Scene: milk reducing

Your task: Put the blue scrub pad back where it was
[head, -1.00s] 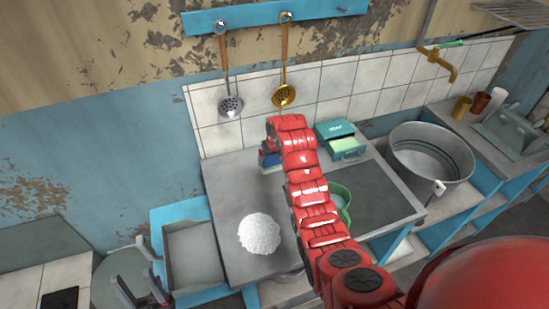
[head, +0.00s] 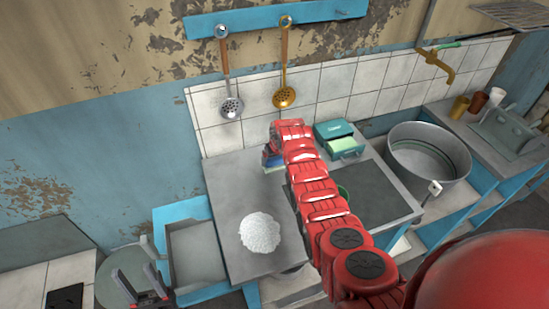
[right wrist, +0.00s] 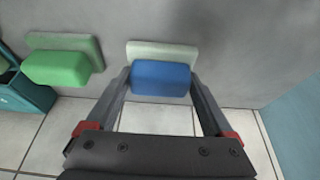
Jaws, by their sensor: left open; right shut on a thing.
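The blue scrub pad (right wrist: 162,76), with a pale layer on its far side, is between the two fingers of my right gripper (right wrist: 161,80), which is shut on it. In the head view the blue pad (head: 269,160) shows at the end of my red right arm, near the tiled wall; the arm hides most of the gripper. I cannot tell whether the pad touches the counter (head: 228,190). My left gripper (head: 148,256) is open and empty at the lower left, away from the pad.
A green scrub pad (right wrist: 62,66) lies beside the blue one. A teal box (head: 340,141) with a pale green pad in it stands near the wall. A white granular heap (head: 260,232) lies on the counter's front left. A large metal basin (head: 429,150) is at right.

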